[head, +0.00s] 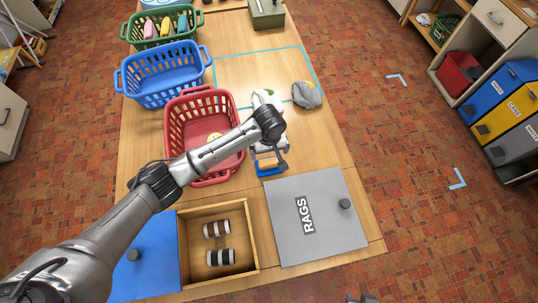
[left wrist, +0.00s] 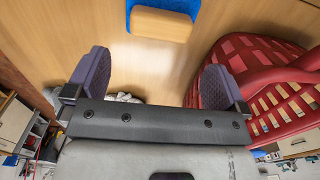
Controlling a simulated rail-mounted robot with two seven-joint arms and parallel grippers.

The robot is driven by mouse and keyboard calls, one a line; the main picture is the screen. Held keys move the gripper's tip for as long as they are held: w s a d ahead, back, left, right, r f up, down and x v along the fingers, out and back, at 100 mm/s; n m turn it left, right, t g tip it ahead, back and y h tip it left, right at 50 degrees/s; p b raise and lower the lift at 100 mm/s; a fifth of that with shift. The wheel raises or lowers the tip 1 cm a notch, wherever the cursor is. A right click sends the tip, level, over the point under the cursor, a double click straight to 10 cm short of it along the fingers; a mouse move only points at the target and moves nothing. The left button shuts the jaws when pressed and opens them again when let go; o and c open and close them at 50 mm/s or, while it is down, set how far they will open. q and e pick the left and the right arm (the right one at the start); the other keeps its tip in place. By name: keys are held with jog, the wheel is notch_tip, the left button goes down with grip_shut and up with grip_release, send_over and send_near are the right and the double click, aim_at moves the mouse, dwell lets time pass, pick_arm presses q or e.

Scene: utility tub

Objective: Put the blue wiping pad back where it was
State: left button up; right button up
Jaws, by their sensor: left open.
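The blue wiping pad (head: 267,171), with a tan block on it, lies on the wooden table just right of the red basket and behind the grey RAGS lid. In the left wrist view the pad (left wrist: 163,22) shows at the top edge, partly cut off, beyond the fingertips. My left gripper (head: 270,152) is close to the pad in the head view and partly covers it. In the wrist view its two fingers (left wrist: 155,78) are spread, with nothing between them.
The red basket (head: 172,120) stands left of the pad. Blue (head: 160,90) and green (head: 135,42) baskets are further back. An open compartment (head: 256,272) holds two rolls, between a blue lid (head: 150,265) and the grey RAGS lid (head: 330,240). A grey cloth (head: 308,96) lies near a blue taped outline (head: 262,50).

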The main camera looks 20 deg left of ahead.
aim_at(269, 161)
pick_arm(q)
jog(key=shift+r, duration=2.1)
pick_arm(e)
jog(key=shift+a+r, duration=0.15)
jog(key=shift+r, duration=0.05)
